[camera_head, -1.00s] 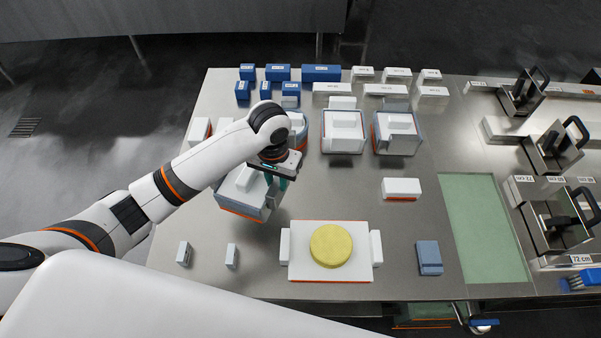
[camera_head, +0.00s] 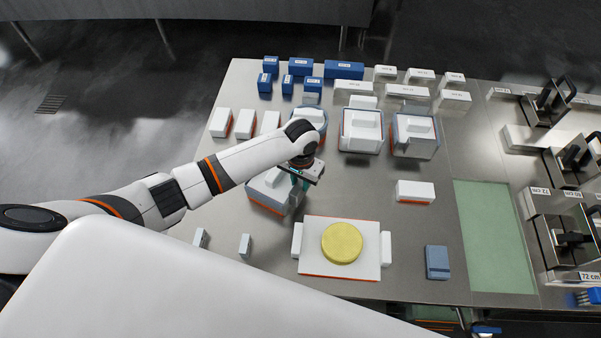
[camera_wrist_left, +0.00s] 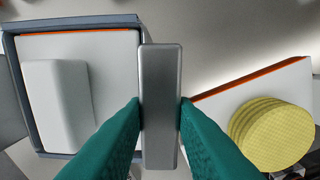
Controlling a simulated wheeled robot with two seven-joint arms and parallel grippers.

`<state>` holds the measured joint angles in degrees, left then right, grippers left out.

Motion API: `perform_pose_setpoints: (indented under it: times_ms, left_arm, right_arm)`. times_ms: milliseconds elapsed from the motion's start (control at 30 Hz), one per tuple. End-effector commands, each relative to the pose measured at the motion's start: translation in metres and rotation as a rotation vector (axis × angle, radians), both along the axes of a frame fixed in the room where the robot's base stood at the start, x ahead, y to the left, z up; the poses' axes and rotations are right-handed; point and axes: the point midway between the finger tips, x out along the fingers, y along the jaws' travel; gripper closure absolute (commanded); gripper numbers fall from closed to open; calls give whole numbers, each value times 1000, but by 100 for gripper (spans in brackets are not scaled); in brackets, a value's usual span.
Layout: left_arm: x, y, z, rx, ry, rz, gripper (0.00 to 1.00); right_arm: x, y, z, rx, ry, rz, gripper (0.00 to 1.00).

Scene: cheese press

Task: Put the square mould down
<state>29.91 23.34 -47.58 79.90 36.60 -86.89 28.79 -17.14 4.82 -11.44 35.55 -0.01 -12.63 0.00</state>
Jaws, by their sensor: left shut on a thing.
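The square mould (camera_head: 268,193) is a pale box with a blue-grey wall, a white block on top and an orange line at its base. It is over the left part of the steel table, left of and behind the cheese board. My left gripper (camera_head: 298,184) is shut on the upright grey grip at its right side. In the left wrist view, the teal fingers (camera_wrist_left: 160,115) pinch the grey grip (camera_wrist_left: 160,75), with the mould (camera_wrist_left: 110,70) at left. I cannot tell whether its base touches the table. My right gripper is not in view.
A yellow cheese (camera_head: 342,242) lies on a white board (camera_head: 312,260) in front. Two similar square moulds (camera_head: 361,146) (camera_head: 416,149) stand behind. White blocks (camera_head: 220,123) line the back left. A white block (camera_head: 415,190) and blue-grey block (camera_head: 437,262) are at right. Some table is bare between them.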

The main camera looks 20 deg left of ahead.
Motion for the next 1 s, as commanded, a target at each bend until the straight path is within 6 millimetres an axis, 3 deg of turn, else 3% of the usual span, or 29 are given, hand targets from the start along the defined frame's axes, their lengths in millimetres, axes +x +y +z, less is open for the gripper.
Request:
perform_pose_setpoints:
  times_ms: [400, 433, 533, 833, 1000]
  left_arm:
    - [2, 0, -3, 0, -6, 0, 100]
    - [0, 0, -5, 0, -1, 0, 71]
    - [0, 0, -5, 0, -1, 0, 55]
    - [0, 0, -3, 0, -1, 0, 54]
    - [1, 0, 13, -2, -3, 1, 54]
  right_arm:
    - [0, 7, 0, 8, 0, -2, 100]
    - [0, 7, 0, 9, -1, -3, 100]
    - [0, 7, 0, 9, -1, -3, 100]
    - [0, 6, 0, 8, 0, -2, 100]
    - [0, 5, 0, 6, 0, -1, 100]
